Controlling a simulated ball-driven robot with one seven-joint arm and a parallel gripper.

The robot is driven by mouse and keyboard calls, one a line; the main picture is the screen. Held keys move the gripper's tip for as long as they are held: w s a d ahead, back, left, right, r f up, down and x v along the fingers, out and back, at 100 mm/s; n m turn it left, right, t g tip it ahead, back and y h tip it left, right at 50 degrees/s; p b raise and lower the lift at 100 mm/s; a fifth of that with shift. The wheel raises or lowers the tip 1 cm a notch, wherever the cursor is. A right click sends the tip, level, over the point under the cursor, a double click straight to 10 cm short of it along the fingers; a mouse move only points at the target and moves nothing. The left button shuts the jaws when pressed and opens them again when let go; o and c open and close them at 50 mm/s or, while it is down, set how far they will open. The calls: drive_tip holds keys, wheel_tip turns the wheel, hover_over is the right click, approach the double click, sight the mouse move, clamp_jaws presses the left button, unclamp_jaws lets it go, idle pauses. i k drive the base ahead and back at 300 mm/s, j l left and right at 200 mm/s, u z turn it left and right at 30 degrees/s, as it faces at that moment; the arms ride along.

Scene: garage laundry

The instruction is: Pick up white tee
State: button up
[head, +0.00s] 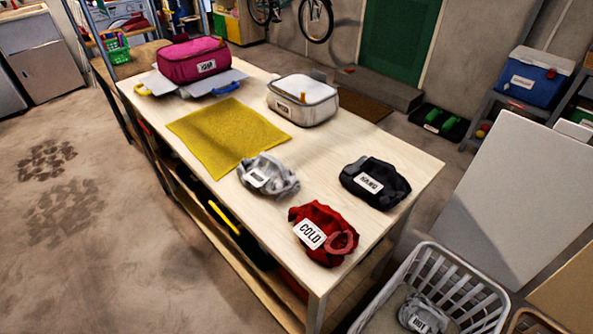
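A pale grey-white bundle of cloth (268,176) with a small white label lies crumpled on the light wooden table (330,150), near its middle. Its label is too small to read surely. A second pale grey-white bundle (424,314) with a label lies in the white slatted laundry basket (478,290) at the lower right. I cannot tell for sure which of the two is the white tee. My gripper is not in view.
On the table are a red bundle labelled COLD (322,232), a black labelled bundle (374,183), a yellow cloth (228,135), a grey-white case (303,99) and a magenta bag (193,60). The floor to the left is open. A blue cooler (537,77) stands on a shelf at right.

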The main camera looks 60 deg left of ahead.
sight(265, 172)
drive_tip(key=j+z, duration=0.1)
drive_tip(key=j, duration=0.3)
drive_tip(key=k+j+z, duration=0.1)
drive_tip(key=j, duration=0.25)
drive_tip(key=k+j+z, duration=0.1)
drive_tip(key=j, duration=0.25)
drive_tip(key=k+j+z, duration=0.1)
drive_tip(key=j, duration=0.3)
drive_tip(key=k+j+z, duration=0.1)
drive_tip(key=j, duration=0.25)
